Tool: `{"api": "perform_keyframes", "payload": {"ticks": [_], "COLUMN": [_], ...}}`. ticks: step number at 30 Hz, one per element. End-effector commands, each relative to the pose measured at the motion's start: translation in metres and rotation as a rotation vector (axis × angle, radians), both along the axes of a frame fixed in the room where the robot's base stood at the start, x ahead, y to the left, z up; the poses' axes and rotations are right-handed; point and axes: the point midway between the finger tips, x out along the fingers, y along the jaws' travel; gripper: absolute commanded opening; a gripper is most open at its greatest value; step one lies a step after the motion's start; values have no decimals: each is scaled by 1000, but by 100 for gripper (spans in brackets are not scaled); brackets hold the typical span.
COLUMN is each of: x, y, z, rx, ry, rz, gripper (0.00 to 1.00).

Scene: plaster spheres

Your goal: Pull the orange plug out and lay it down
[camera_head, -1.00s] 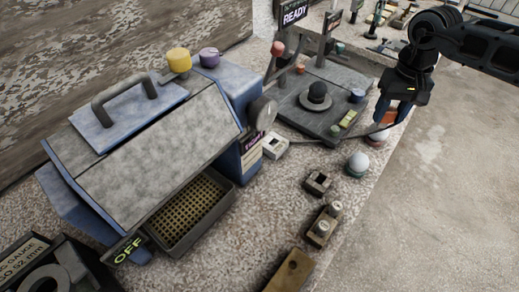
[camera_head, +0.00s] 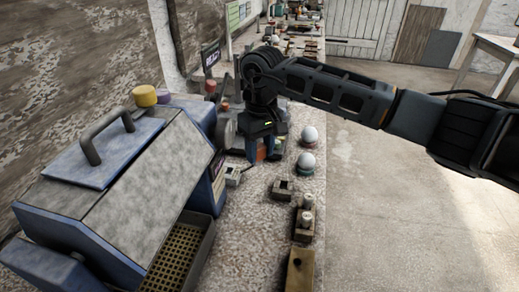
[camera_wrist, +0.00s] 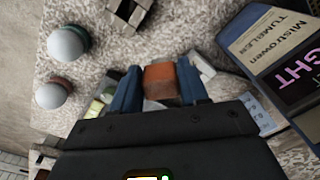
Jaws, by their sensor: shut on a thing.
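The orange plug (camera_wrist: 160,80) is between the two blue fingers of my gripper (camera_wrist: 159,88) in the wrist view, with a finger on each side. In the head view my gripper (camera_head: 262,154) points down over the bench, left of the two white spheres, and the orange plug (camera_head: 262,148) shows between its fingers. A small pale block (camera_head: 232,176) sits on the bench at the left of my gripper, with a dark cable by it. The plug's lower end is hidden, so I cannot tell whether it touches anything.
The blue-grey machine (camera_head: 125,165) stands at the left. White spheres (camera_head: 306,161) (camera_head: 310,135) on small bases are right of my gripper. Small blocks (camera_head: 282,190) (camera_head: 304,222) line the front of the bench. Bare stone bench top (camera_head: 245,235) lies between these and the machine.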

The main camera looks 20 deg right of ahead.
Motion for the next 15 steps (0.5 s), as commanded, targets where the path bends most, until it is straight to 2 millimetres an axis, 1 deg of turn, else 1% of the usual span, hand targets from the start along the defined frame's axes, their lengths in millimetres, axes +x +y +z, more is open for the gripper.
{"api": "perform_keyframes", "payload": {"ticks": [3, 5, 15], "x": [0, -1, -1], "y": [-1, 0, -1], "z": [-2, -8, -42], "rx": [-2, 0, -1], "ry": [-1, 0, 1], "rz": [-1, -1, -1], "gripper": [7, 7, 7]}}
